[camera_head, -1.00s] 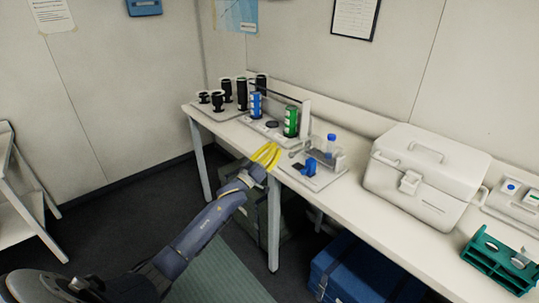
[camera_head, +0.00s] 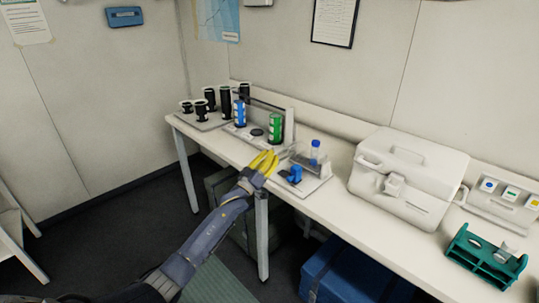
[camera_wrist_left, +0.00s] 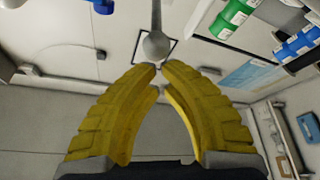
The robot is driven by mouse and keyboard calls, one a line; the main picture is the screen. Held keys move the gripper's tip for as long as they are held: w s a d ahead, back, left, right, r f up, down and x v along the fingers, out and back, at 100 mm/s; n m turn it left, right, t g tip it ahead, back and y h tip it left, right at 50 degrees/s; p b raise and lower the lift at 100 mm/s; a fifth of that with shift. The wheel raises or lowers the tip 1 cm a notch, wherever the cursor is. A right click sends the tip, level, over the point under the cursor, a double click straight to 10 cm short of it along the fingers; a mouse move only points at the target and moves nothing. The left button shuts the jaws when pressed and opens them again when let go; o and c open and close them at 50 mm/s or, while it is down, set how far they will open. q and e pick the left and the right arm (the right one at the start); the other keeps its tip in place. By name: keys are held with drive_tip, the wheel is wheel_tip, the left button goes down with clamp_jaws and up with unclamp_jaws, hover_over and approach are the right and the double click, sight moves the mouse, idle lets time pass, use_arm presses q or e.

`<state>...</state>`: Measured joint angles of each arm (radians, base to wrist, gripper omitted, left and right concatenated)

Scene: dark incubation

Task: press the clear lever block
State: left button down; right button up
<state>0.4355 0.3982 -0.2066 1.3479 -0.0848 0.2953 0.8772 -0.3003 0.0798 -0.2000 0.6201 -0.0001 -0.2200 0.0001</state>
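A grey lever with a rounded end (camera_wrist_left: 155,44) shows in the left wrist view, just beyond my fingertips. I cannot tell whether they touch it. In the head view, a small white plate (camera_head: 311,188) at the front edge of the bench carries a blue block (camera_head: 295,175) and a clear holder with a blue-capped bottle (camera_head: 315,149). My left gripper (camera_head: 268,160) has yellow fingers and is left of that plate, by the bench edge. In the left wrist view its tips (camera_wrist_left: 160,68) come together with nothing between them. My right gripper is out of view.
Blue (camera_head: 239,113) and green (camera_head: 275,129) cylinders stand behind and left of my gripper, with several black containers (camera_head: 225,101) farther left. A white cooler box (camera_head: 405,180) and a green rack (camera_head: 485,259) stand to the right. A blue case (camera_head: 345,272) is under the bench.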

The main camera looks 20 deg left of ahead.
use_arm(q)
drive_tip(key=f, duration=0.4)
drive_tip(key=s+f, duration=0.1)
drive_tip(key=f, duration=0.1)
drive_tip(key=shift+a, duration=0.2)
drive_tip(key=shift+r, duration=0.1)
drive_tip(key=shift+a+r, duration=0.25)
drive_tip(key=shift+r, duration=0.15)
drive_tip(key=a+v, duration=0.1)
drive_tip(key=v, duration=0.8)
drive_tip(key=c, duration=2.1)
unclamp_jaws()
drive_tip(key=shift+s+a+f, duration=0.1)
